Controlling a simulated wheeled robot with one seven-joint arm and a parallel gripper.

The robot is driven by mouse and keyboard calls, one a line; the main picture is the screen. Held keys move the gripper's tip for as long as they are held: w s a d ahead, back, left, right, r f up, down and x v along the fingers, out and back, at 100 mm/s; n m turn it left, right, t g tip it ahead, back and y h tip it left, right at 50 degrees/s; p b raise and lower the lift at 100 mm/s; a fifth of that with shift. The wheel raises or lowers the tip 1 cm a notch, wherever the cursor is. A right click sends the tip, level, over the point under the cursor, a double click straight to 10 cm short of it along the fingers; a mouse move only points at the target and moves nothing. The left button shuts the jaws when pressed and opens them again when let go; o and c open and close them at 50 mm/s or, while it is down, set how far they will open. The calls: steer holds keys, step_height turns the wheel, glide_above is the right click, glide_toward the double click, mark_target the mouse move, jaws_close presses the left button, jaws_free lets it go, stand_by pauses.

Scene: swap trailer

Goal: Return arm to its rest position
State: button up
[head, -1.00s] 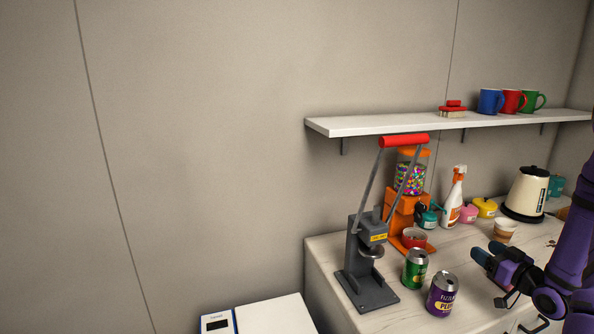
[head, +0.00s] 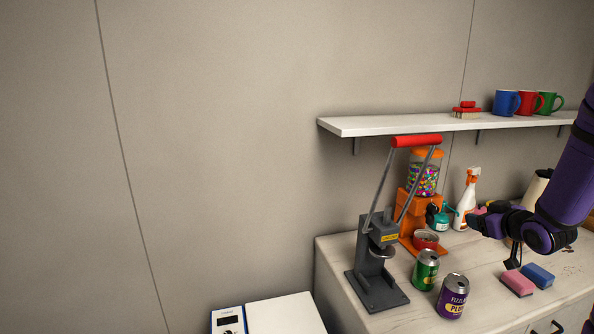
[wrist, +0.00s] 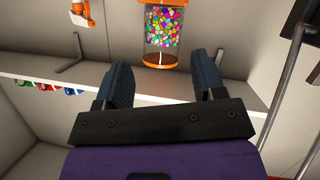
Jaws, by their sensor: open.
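My gripper (head: 481,226) is at the right of the head view, raised over the counter behind the pink and blue blocks. Its arm comes in from the right edge. In the wrist view my gripper (wrist: 166,84) shows two blue-grey fingers spread apart with nothing between them. The candy dispenser (wrist: 162,32) appears beyond the fingertips there. My arm hides part of the cream kettle (head: 537,188) and the back of the counter.
On the counter (head: 490,262) stand a grey press with a red handle (head: 417,141), a candy dispenser (head: 423,180), a green can (head: 425,270), a purple can (head: 452,297), a spray bottle (head: 467,200), a pink block (head: 518,283) and a blue block (head: 538,275). A shelf (head: 400,124) holds mugs.

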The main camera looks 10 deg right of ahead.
steer(key=s+a+r+m+g+h, duration=0.1)
steer(key=s+a+r+g+h, duration=0.1)
steer(key=s+a+r, duration=0.35)
steer(key=s+a+r+m+g+h, duration=0.1)
steer(key=s+a+r+g, duration=0.1)
steer(key=a+r, duration=0.6)
steer(key=s+a+r+g+y, duration=0.1)
steer(key=s+a+r+g, duration=0.1)
steer(key=s+a, duration=0.4)
steer(key=s+a+r+g+y, duration=0.2)
steer(key=s+a, duration=0.5)
steer(key=s, duration=0.7)
steer(key=shift+s+m+g, duration=0.15)
steer(key=shift+m+g, duration=0.15)
steer(key=shift+g, duration=0.1)
steer(key=shift+a, duration=0.1)
